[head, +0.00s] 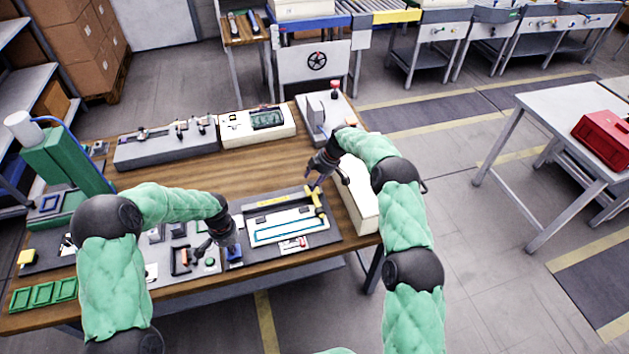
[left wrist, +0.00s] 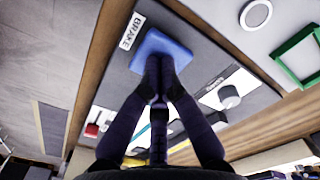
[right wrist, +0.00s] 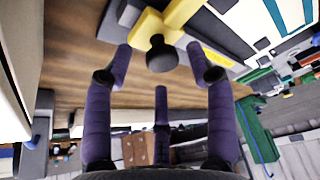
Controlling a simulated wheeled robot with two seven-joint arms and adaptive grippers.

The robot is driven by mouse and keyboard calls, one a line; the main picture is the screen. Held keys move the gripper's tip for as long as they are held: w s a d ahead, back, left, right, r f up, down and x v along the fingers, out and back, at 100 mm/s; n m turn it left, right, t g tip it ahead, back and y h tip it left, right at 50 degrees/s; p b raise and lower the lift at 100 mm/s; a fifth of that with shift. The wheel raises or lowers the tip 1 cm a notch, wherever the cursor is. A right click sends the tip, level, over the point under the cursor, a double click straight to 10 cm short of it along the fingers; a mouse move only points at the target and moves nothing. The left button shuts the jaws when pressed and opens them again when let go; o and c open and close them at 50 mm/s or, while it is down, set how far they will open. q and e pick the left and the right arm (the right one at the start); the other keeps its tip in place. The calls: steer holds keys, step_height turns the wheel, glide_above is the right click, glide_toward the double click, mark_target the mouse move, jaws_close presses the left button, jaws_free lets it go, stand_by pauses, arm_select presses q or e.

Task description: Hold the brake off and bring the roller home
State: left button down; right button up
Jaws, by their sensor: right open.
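The blue brake pad (left wrist: 168,45) sits beside a "BRAKE" label (left wrist: 131,30) in the left wrist view; it also shows in the head view (head: 234,254). My left gripper (left wrist: 160,82) is shut and empty, its fingertips together over the pad's near edge and seemingly touching it. A yellow piece (right wrist: 150,27) with a black knob (right wrist: 161,56) is at the right end of the grey board (head: 328,240), seen in the head view too (head: 314,196). My right gripper (right wrist: 165,65) is open, with fingers on both sides of the knob. I cannot pick out the roller with certainty.
A white box (head: 358,198) stands close to the right of the board. Grey and white devices (head: 258,126) line the table's back. Green trays (head: 45,294) lie at the front left. Bare wood (head: 255,175) lies behind the board.

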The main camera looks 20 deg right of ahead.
steer(key=v, duration=1.1)
arm_select(q)
steer(key=shift+r, duration=0.1)
arm_select(e)
steer(key=shift+r, duration=0.1)
arm_select(q)
steer(key=shift+r+p, duration=1.8)
steer(key=shift+r, duration=1.65)
arm_select(e)
step_height(320, 180, up, 3)
steer(key=shift+r, duration=0.2)
arm_select(q)
steer(key=shift+f, duration=0.1)
arm_select(e)
steer(key=shift+f, duration=0.1)
